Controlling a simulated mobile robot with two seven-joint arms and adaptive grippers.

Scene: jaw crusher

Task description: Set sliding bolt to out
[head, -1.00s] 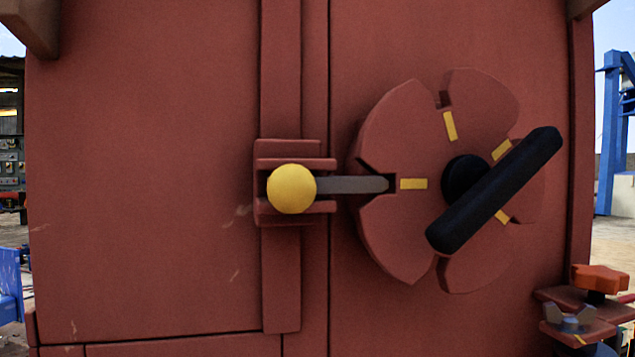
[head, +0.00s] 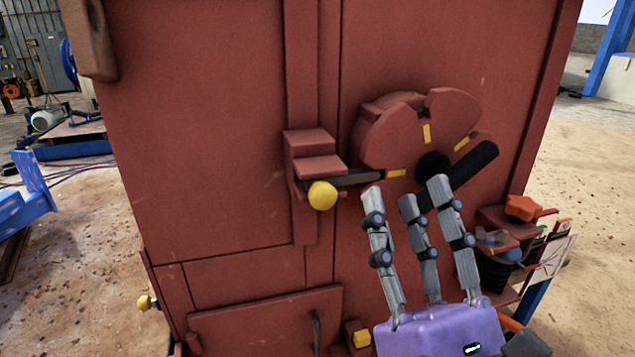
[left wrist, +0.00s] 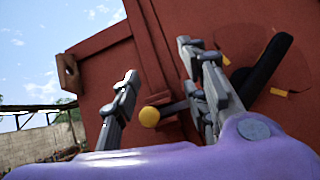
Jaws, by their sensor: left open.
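The sliding bolt is a grey bar (head: 358,179) with a yellow ball knob (head: 322,195), held in a red bracket (head: 315,154) on the red crusher wall. The bar's right end reaches the notched red disc (head: 407,128), but my fingers partly hide that area. The disc carries yellow marks and a black handle (head: 475,170). My left gripper (head: 405,205) is open and empty, in front of the wall, right of the knob. In the left wrist view, the knob (left wrist: 150,116) shows between the spread fingers, apart from them. My right gripper is not in view.
An orange star knob (head: 523,208) on a red bracket sticks out at the right edge of the machine. A lower red door (head: 262,325) has a dark handle.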

